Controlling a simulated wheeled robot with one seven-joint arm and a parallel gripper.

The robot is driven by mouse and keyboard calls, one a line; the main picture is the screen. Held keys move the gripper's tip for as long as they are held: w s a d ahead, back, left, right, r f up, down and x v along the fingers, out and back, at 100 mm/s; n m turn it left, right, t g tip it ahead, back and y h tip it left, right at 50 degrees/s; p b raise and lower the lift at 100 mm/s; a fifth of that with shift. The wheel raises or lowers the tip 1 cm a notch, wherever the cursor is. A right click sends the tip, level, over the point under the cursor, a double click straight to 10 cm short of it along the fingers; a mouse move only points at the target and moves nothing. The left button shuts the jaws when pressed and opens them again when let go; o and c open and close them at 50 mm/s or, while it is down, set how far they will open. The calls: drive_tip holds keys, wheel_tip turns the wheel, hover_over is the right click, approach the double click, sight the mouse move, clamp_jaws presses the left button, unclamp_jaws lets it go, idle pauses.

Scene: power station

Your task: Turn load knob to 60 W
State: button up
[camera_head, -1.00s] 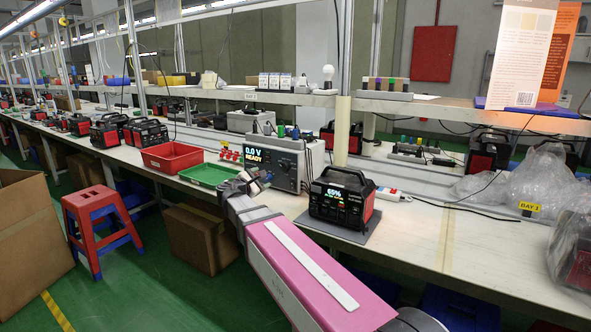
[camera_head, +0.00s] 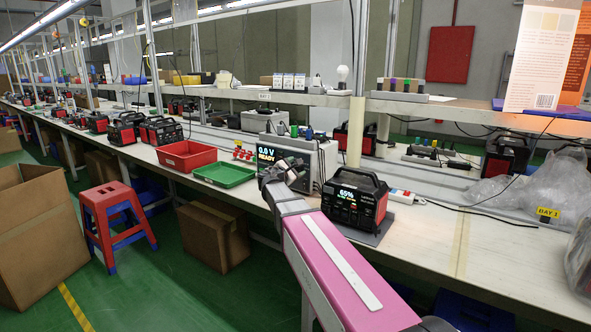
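A grey instrument box (camera_head: 325,158) stands on the bench, with a lit display (camera_head: 268,153) that reads "0.0 V READY". The knobs on its front are mostly hidden behind my gripper, and I cannot make out the load knob. My gripper (camera_head: 270,176) is at the end of my pink arm, right in front of the box's lower front face. Whether it touches the box or a knob cannot be told. Its fingers are too small and partly hidden to show whether they are open or shut.
A black and red power station (camera_head: 355,199) showing 65% stands close to the right of my arm. Green (camera_head: 224,174) and red (camera_head: 185,155) trays lie left of the box. A red and blue stool (camera_head: 117,210) and cardboard boxes (camera_head: 213,233) stand on the floor below.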

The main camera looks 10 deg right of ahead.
drive_tip(key=c, duration=0.9)
drive_tip(key=shift+m, duration=0.3)
drive_tip(key=m, duration=0.7)
drive_tip(key=shift+d+f, duration=0.1)
drive_tip(key=m, duration=0.4)
drive_tip(key=shift+m, duration=0.3)
drive_tip(key=shift+f+m, duration=0.15)
drive_tip(key=shift+m, duration=1.65)
